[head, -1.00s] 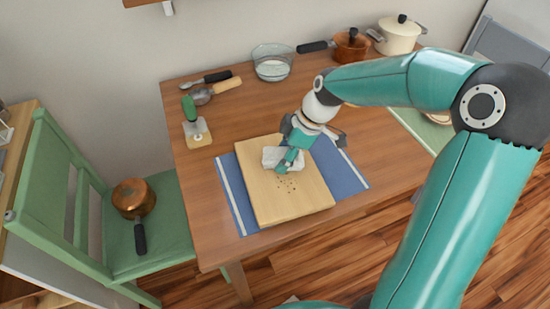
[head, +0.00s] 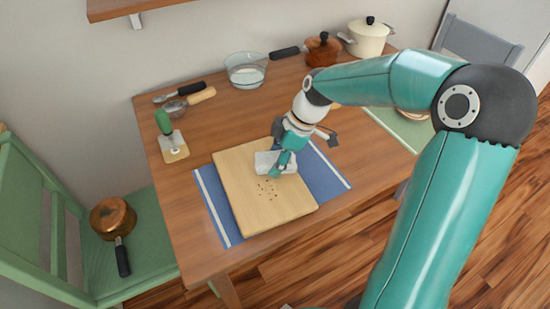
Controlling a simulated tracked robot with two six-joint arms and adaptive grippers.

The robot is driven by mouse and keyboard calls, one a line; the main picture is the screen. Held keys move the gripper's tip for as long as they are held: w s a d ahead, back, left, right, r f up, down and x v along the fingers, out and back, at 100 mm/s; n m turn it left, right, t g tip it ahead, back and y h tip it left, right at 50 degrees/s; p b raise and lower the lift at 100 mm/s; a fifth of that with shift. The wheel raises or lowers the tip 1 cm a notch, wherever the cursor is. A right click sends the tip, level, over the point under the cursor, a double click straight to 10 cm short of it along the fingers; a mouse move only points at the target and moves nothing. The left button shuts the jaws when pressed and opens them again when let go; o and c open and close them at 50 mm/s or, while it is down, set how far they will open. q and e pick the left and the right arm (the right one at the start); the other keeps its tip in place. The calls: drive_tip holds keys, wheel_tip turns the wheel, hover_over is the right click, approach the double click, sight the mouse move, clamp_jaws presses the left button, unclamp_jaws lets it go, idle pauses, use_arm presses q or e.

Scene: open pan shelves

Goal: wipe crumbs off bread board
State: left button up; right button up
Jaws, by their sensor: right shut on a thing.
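The wooden bread board (head: 265,205) lies on a blue cloth mat with white stripes (head: 325,183) on the table. Dark crumbs (head: 267,189) are scattered near the middle of the board. My right gripper (head: 281,168) is over the upper right part of the board, shut on a whitish cloth (head: 264,160). The cloth is at the board, just above the crumbs in the picture; part of it is hidden by the gripper. My left gripper is not in view.
A green-handled scraper (head: 171,140), a ladle (head: 178,107) and a glass bowl (head: 245,70) stand or lie behind the board. A copper pot (head: 323,48) and a cream pot (head: 368,38) are at the back. A copper pan (head: 113,217) sits on the green chair at left.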

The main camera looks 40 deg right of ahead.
sight(244, 197)
drive_tip(key=shift+s+a+f+b, duration=0.1)
drive_tip(key=shift+s+a+b, duration=0.15)
drive_tip(key=shift+s, duration=0.35)
drive_tip(key=shift+s+a+b, duration=0.15)
drive_tip(key=shift+s+b, duration=0.1)
drive_tip(key=shift+s, duration=0.3)
drive_tip(key=shift+s+a+b, duration=0.3)
drive_tip(key=shift+s, duration=0.5)
drive_tip(key=shift+s+a+b, duration=0.25)
drive_tip(key=shift+s, duration=0.5)
drive_tip(key=shift+w+a, duration=0.25)
drive_tip(key=shift+a, duration=0.45)
drive_tip(key=shift+w+a, duration=0.2)
drive_tip(key=shift+a, duration=0.55)
drive_tip(key=shift+w+a, duration=0.25)
drive_tip(key=shift+a, duration=0.45)
drive_tip(key=shift+w+a, duration=0.25)
drive_tip(key=shift+a, duration=0.45)
drive_tip(key=shift+w+a, duration=0.2)
drive_tip(key=shift+a, duration=0.55)
drive_tip(key=shift+w+a, duration=0.25)
drive_tip(key=shift+a, duration=0.45)
